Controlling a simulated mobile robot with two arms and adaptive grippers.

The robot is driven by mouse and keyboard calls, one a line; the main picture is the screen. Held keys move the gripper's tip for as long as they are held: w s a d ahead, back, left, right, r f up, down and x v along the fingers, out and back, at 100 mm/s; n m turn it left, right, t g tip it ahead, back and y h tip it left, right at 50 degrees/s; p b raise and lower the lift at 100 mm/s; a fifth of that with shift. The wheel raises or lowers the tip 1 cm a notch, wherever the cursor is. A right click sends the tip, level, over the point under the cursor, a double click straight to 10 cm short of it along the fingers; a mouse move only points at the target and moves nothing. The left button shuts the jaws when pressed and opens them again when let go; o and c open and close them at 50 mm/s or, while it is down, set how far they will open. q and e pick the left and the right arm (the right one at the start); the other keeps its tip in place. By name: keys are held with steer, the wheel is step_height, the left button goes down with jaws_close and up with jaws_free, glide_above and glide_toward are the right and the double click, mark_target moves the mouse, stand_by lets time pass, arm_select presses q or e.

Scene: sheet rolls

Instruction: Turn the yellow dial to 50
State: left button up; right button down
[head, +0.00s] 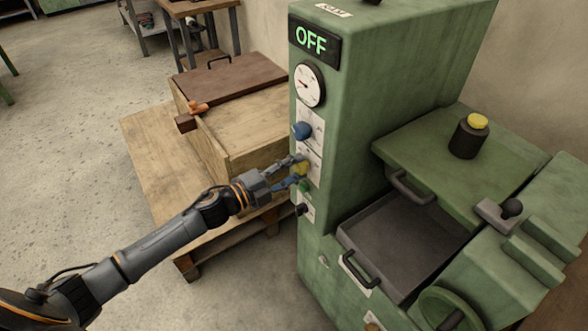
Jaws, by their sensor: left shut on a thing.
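The yellow dial (301,168) sits on the front panel of the green machine (345,90), below a blue dial (302,131) and above a small green button (304,185). My left gripper (299,171) reaches in from the left and is shut on the yellow dial, with a finger on either side of it. The fingers hide part of the dial, and its pointer and scale marks are too small to read. My right gripper is not in view.
A lit OFF sign (312,39) and a round gauge (309,85) are above the dials. A wooden crate (235,125) on a pallet (150,150) stands close behind my left arm. An open drawer (400,240) with handles juts out at the right.

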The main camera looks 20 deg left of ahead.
arm_select(q)
steer(key=o, duration=1.2)
steer(key=shift+s, duration=0.1)
steer(key=v, duration=1.2)
